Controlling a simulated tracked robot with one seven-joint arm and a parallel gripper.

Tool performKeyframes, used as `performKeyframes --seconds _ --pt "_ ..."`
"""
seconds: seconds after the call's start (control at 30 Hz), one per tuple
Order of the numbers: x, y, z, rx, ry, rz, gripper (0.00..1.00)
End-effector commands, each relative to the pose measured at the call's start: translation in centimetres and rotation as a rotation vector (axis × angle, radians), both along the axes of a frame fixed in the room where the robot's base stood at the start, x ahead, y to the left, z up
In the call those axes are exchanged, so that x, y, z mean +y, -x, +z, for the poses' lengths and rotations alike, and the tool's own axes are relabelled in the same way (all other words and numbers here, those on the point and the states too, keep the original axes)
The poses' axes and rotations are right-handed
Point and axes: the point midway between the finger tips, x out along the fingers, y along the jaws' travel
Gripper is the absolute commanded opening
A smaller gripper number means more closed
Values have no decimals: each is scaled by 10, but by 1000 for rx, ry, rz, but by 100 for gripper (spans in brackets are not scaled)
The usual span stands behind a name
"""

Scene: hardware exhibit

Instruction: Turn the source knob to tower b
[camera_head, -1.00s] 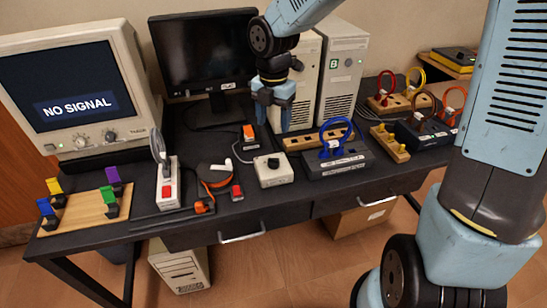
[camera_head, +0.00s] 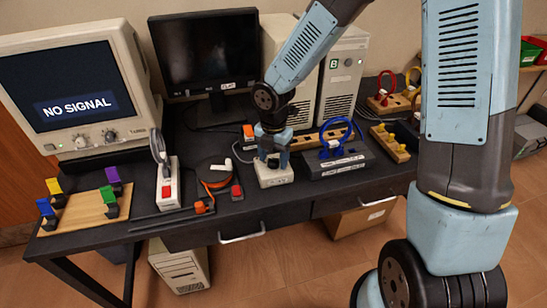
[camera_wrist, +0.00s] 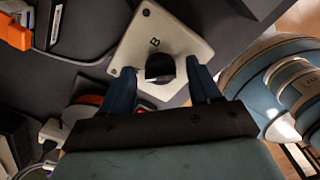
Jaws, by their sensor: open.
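The source knob is a dark knob (camera_wrist: 160,66) on top of a small white box (camera_wrist: 186,42) with a letter "B" printed beside it. In the head view the white box (camera_head: 273,178) stands near the front of the desk, and its knob is hidden behind my gripper (camera_head: 273,160). In the wrist view my gripper (camera_wrist: 162,88) is open, with one blue finger on each side of the knob. I cannot tell whether the fingers touch it. A tower marked "B" (camera_head: 346,72) stands at the back of the desk.
A monitor (camera_head: 80,100) at the left reads "NO SIGNAL". An orange cable reel (camera_head: 213,174) lies left of the white box. A dark block with a blue cable loop (camera_head: 338,162) stands to its right. A dark screen (camera_head: 204,55) stands behind.

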Motion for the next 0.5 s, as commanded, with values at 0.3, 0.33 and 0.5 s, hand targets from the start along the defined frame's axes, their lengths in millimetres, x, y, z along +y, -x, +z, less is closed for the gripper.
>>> performKeyframes --seconds 0.3,0.33,0.5 --pt "0 0 -4 0 0 -1 62" --pt "0 0 -4 0 0 -1 62" --pt "0 0 -4 0 0 -1 47"
